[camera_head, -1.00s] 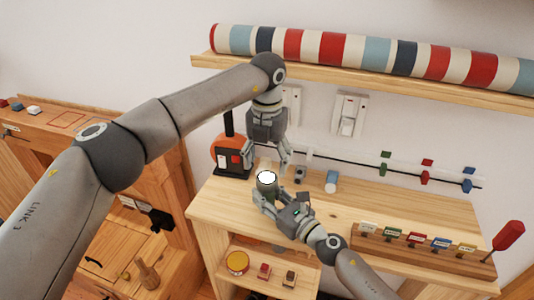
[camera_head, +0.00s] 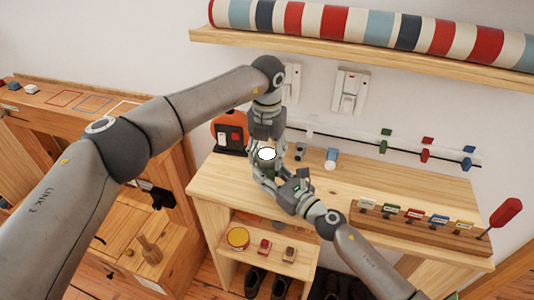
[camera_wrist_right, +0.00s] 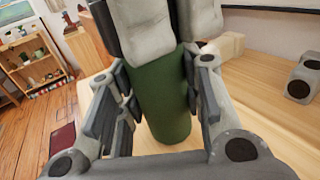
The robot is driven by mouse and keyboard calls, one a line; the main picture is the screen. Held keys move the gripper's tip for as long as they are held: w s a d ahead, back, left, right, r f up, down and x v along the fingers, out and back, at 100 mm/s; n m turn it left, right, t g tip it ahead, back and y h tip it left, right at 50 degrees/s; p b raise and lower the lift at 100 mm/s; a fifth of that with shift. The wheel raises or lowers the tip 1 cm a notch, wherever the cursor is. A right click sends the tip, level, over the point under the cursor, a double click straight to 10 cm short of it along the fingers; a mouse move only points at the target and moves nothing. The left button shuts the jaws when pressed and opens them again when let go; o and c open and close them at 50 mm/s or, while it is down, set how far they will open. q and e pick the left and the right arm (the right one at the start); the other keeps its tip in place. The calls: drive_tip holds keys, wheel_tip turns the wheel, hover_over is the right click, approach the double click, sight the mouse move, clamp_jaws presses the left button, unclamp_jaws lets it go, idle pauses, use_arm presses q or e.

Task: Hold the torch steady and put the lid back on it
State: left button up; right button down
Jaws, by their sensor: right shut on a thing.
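The torch, a dark green cylinder (camera_wrist_right: 160,95), stands upright in my right gripper (camera_wrist_right: 158,112), whose fingers are shut around its lower body. In the head view the right gripper (camera_head: 268,176) is over the front left of the bench. A bright white round face (camera_head: 267,154) shows at the torch's top. My left gripper (camera_head: 267,150) points down at the torch's top end, its fingers beside it. In the right wrist view its grey pads (camera_wrist_right: 150,25) cover the upper torch. Whether they are closed on it is unclear. I cannot make out the lid for certain.
On the wooden bench (camera_head: 400,178), a small grey part (camera_head: 299,152) and a blue-and-white cylinder (camera_head: 331,157) stand right of the grippers. An orange-and-black device (camera_head: 229,132) is behind left. A labelled rack (camera_head: 420,221) is at the right. The bench middle is clear.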

use_arm(q)
drive_tip(key=c, duration=0.4)
drive_tip(key=o, duration=1.2)
drive_tip(key=shift+o, duration=0.2)
wheel_tip(320, 180, up, 8)
drive_tip(key=shift+f, duration=0.25)
use_arm(e)
drive_tip(key=c, duration=0.9)
unclamp_jaws()
